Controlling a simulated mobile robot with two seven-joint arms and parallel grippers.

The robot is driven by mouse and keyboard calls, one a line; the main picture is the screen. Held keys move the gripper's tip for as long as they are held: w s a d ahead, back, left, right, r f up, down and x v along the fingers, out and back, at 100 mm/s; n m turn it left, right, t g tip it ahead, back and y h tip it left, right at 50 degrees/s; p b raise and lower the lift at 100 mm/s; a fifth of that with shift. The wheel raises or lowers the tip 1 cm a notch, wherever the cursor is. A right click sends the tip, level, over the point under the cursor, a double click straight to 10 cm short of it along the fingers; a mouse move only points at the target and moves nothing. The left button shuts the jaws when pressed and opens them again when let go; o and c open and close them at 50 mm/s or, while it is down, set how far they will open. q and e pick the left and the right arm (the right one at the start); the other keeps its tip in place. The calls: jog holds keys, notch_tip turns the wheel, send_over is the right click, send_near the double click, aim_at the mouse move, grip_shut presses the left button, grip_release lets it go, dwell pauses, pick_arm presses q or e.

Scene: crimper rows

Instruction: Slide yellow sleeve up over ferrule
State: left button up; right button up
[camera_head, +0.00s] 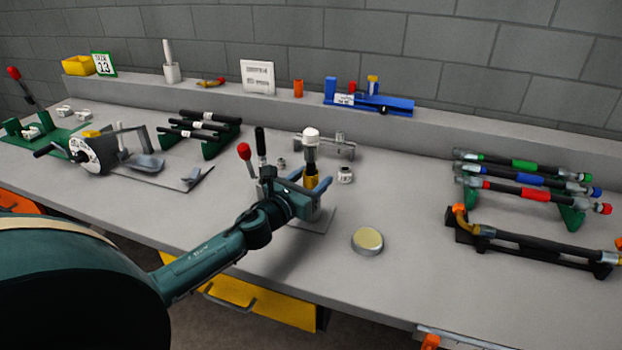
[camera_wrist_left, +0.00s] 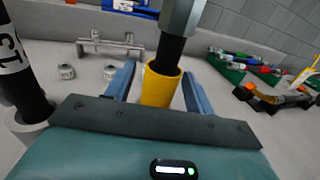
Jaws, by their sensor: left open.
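The yellow sleeve (camera_head: 312,179) is an upright yellow tube in the middle of the bench. In the left wrist view the sleeve (camera_wrist_left: 160,88) stands around a black hose (camera_wrist_left: 168,55), below a grey metal ferrule (camera_wrist_left: 182,16). In the head view a white cap tops this upright stack. My left gripper (camera_head: 308,184) is open, with its two blue fingers on either side of the sleeve. In the left wrist view the fingers of the left gripper (camera_wrist_left: 160,92) flank the sleeve with visible gaps. My right gripper is not in view.
A red-knobbed lever (camera_head: 244,152) and a black handle stand close left of my left gripper. A round tin (camera_head: 367,241) lies to the right. Racked hoses (camera_head: 530,180) with coloured bands stand farther right. The bench is clear between the tin and the racks.

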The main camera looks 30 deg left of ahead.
pick_arm(q)
grip_shut()
dwell(0.6)
